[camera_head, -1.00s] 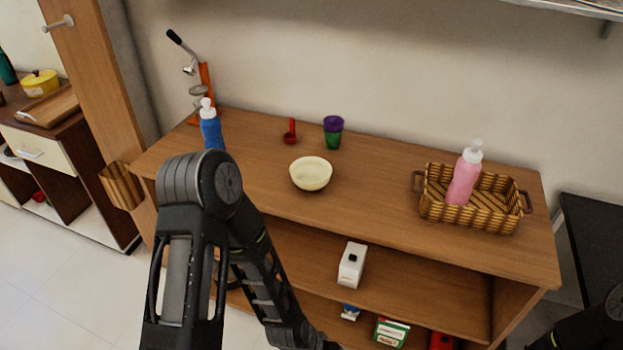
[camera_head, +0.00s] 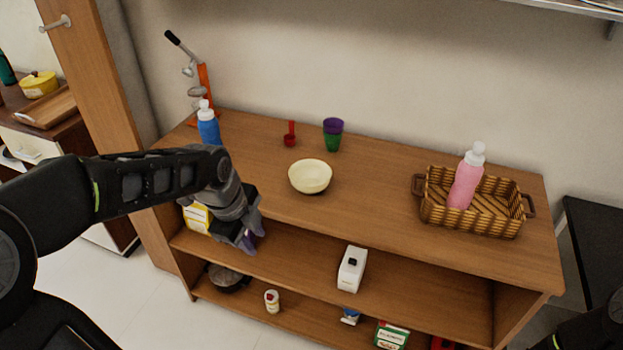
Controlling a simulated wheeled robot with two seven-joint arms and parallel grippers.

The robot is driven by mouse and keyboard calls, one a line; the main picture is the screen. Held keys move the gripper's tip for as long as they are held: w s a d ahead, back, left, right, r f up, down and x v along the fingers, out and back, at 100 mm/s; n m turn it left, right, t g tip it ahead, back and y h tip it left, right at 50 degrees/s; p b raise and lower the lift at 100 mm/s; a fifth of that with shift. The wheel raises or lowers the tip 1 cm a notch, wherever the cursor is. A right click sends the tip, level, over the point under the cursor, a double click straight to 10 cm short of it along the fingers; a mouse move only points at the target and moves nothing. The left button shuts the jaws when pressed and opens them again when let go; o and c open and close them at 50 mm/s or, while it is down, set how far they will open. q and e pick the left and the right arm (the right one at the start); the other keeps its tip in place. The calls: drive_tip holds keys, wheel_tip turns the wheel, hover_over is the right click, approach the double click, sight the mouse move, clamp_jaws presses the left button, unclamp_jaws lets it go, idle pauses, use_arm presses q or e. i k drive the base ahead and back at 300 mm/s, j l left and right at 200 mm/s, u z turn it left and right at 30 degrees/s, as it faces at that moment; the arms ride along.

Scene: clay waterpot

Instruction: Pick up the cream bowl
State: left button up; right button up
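The cream bowl (camera_head: 310,177) stands upright on the wooden shelf top, near its middle. My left gripper (camera_head: 250,240) is in front of the shelf's front edge, to the left of the bowl and lower in the picture, apart from it. Its fingers point down and are partly hidden by the wrist, so their opening is unclear. Nothing shows held in it. My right gripper is not in view; only a dark part of my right arm shows at the bottom right corner.
On the shelf top are a blue bottle (camera_head: 208,125), a red scoop (camera_head: 290,135), stacked purple and green cups (camera_head: 333,134), and a wicker basket (camera_head: 430,208) holding a pink bottle (camera_head: 466,180). An orange press (camera_head: 204,82) stands at the back left. The top around the bowl is clear.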

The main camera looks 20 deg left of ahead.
sight(309, 177)
drive_tip(key=i, duration=0.9)
